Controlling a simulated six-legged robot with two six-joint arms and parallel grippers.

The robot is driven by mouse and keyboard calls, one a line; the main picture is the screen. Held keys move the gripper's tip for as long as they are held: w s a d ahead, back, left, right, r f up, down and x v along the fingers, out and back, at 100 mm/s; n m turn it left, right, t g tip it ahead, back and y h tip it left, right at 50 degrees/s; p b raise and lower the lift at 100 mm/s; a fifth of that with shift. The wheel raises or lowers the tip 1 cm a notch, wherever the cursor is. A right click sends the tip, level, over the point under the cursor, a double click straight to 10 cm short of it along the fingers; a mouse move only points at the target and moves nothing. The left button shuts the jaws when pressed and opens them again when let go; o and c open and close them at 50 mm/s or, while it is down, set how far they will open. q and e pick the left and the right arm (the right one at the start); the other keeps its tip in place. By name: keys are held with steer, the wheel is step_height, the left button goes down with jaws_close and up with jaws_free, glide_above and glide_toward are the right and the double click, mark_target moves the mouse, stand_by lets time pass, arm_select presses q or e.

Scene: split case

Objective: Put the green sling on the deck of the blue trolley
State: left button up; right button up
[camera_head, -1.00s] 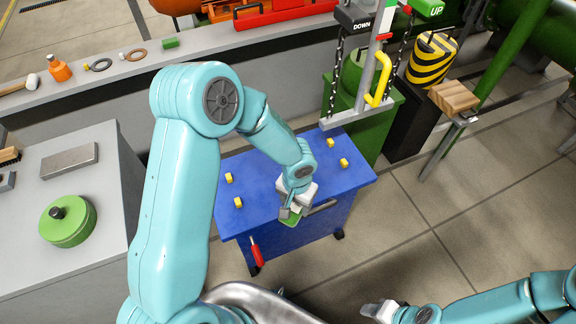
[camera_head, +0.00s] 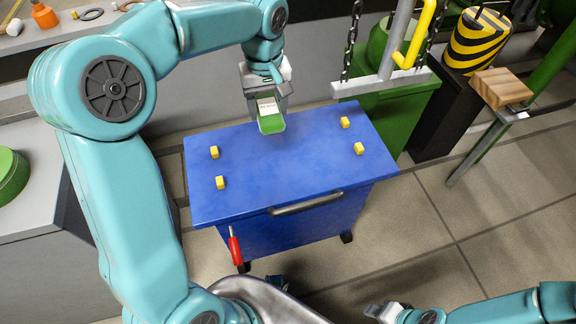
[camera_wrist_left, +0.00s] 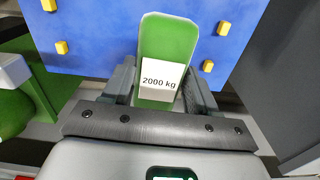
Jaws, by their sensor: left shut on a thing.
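The green sling (camera_head: 271,125) has a white label and is held by my left gripper (camera_head: 266,103). In the left wrist view the sling (camera_wrist_left: 168,42) sits between the two fingers of the left gripper (camera_wrist_left: 160,88), and its label reads 2000 kg. The blue trolley (camera_head: 300,172) has a flat deck with several small yellow blocks near its corners. The sling shows over the far part of the deck; I cannot tell whether it touches. The deck also fills the top of the left wrist view (camera_wrist_left: 100,40). My right gripper (camera_head: 384,312) is at the bottom edge, its fingers unclear.
A hoist frame with chains and a yellow hook (camera_head: 415,40) hangs right of the trolley, above a green bin (camera_head: 388,110). A black and yellow striped drum (camera_head: 478,40) stands beyond. A red-handled tool (camera_head: 234,246) hangs at the trolley's front. The middle of the deck is clear.

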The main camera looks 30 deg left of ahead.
arm_select(q)
steer(key=shift+s+a, duration=0.2)
steer(key=b, duration=0.4)
glide_toward(269, 166)
steer(key=shift+d, duration=0.1)
step_height(269, 166, down, 6)
steer(key=shift+f+b, duration=0.15)
steer(key=shift+b, duration=0.65)
arm_select(e)
step_height(269, 166, down, 6)
steer(key=shift+s+f, duration=0.2)
steer(key=shift+s, duration=0.05)
arm_select(q)
steer(key=shift+f, duration=0.15)
steer(key=o, duration=1.2)
arm_select(e)
steer(key=shift+f, duration=0.15)
arm_select(q)
step_height(269, 166, up, 12)
steer(key=p, duration=0.3)
steer(key=shift+r, duration=0.2)
arm_select(e)
step_height(269, 166, up, 3)
steer(key=shift+r, duration=0.2)
